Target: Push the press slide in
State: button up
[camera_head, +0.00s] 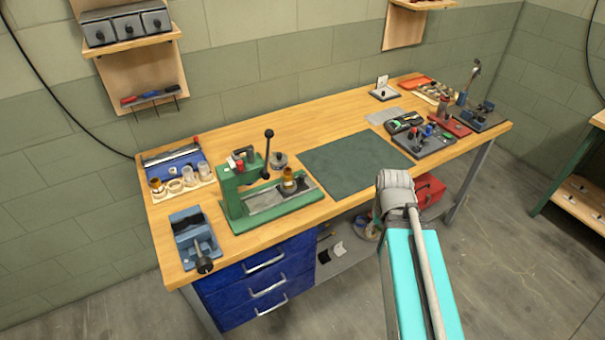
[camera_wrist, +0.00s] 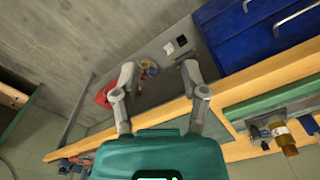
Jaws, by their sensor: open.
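The green press (camera_head: 233,190) stands on the left half of the workbench. Its grey slide (camera_head: 266,200) lies along the green bed and reaches out to the right of the press frame. A brass-coloured part (camera_head: 289,182) stands on the slide near its right end. In the wrist view the slide (camera_wrist: 268,118) and the brass part (camera_wrist: 286,143) show at the right edge, tilted; the rest of the press is cut off. My gripper (camera_wrist: 159,72) is open and empty, in front of the bench edge and apart from the press. It cannot be made out in the head view.
A blue vise (camera_head: 190,232) stands left of the press, a blue rack with rings (camera_head: 178,172) behind it. A dark green mat (camera_head: 355,163) right of the press is clear. A tray of tools (camera_head: 422,137) lies farther right. Blue drawers (camera_head: 262,280) are below the bench.

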jog(key=shift+o, duration=0.6)
notch_tip(320, 180, up, 9)
jog(key=n+p, duration=0.9)
jog(key=n, duration=1.1)
send_over(301, 175)
notch_tip(301, 175, down, 14)
jog(key=b, duration=1.3)
jog(key=shift+r+b, duration=0.15)
jog(key=shift+b, duration=0.2)
